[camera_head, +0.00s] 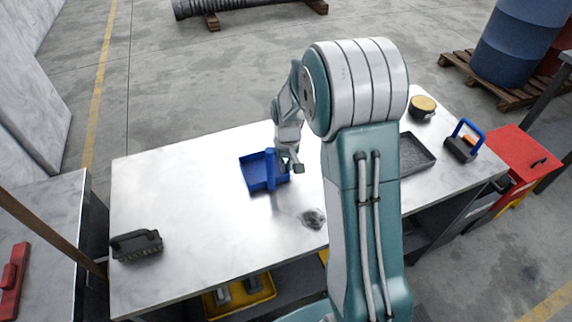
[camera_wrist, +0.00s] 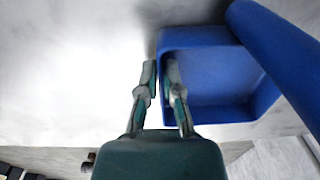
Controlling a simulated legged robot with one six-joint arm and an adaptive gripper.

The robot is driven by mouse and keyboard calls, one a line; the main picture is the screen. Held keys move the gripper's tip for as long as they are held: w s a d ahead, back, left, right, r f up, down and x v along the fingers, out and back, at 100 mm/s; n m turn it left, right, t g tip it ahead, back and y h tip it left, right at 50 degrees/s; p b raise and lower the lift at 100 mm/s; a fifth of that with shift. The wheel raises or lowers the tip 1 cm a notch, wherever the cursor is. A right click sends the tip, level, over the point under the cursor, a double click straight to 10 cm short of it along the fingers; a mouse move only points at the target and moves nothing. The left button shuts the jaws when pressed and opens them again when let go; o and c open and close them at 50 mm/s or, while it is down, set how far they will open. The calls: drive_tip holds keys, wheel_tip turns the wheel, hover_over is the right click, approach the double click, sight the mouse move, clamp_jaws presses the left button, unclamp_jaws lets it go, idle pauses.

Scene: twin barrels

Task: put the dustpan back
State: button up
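The blue dustpan (camera_head: 256,175) is at the middle of the metal workbench, its thick blue handle (camera_head: 270,168) standing over the tray. In the wrist view the tray of the dustpan (camera_wrist: 205,78) is right of centre, with the handle (camera_wrist: 280,45) crossing the upper right. My gripper (camera_head: 293,166) is at the dustpan's right side in the head view. In the wrist view my gripper (camera_wrist: 160,75) has one finger inside the tray and one outside, close together on the side wall. Whether the dustpan touches the bench is unclear.
A dark debris patch (camera_head: 313,219) lies on the workbench (camera_head: 190,210). A black brush (camera_head: 136,245) is at the left end. A dark tray (camera_head: 416,153), a round yellow-topped item (camera_head: 423,106) and a blue-handled tool (camera_head: 462,142) are at the right.

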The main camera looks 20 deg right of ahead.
drive_tip(key=shift+o, duration=1.2)
drive_tip(key=shift+r, duration=0.1)
wheel_tip(320, 180, up, 12)
drive_tip(key=s+a+r+t, duration=0.3)
drive_tip(key=s+r, duration=0.6)
drive_tip(key=s, duration=0.2)
drive_tip(key=s+a+r+t, duration=0.1)
drive_tip(key=s+a+t, duration=0.1)
drive_tip(key=s, duration=1.1)
drive_tip(key=shift+a+r+t, duration=0.15)
drive_tip(key=shift+a+t, duration=0.15)
drive_tip(key=shift+a, duration=0.15)
